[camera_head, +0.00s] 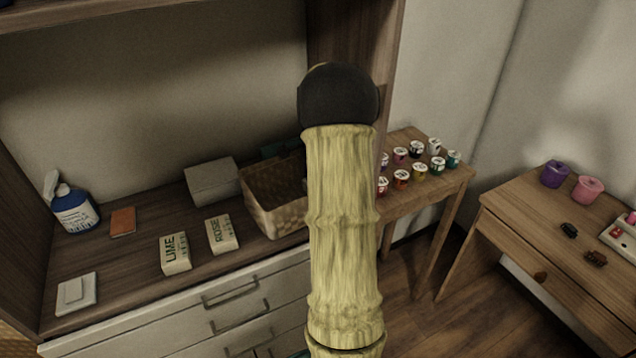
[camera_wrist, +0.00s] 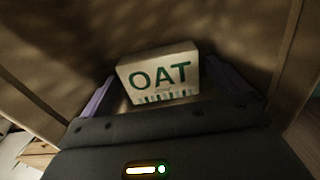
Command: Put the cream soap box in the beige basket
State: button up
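A cream soap box labelled OAT (camera_wrist: 158,75) sits between the two purple fingers of my gripper (camera_wrist: 162,88) in the wrist view. The fingers flank it on both sides and appear shut on it. In the head view my own arm hides the gripper and this box. The beige woven basket (camera_head: 262,208) stands on the wooden counter, left of my arm, with its right part hidden behind the arm. Two other pale soap boxes, LIME (camera_head: 175,254) and ROSE (camera_head: 222,235), stand on the counter left of the basket.
A grey box (camera_head: 212,182) stands behind ROSE. A blue bottle (camera_head: 74,209), an orange block (camera_head: 123,221) and a white switch-like plate (camera_head: 76,294) lie at left. Side tables at right hold several small pots (camera_head: 420,171) and other items. The cabinet's upright panel (camera_head: 350,40) rises behind my arm.

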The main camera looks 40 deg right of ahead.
notch_tip(320, 180, up, 12)
jog(key=shift+r+p, duration=0.15)
jog(key=shift+p, duration=0.3)
dwell(0.7)
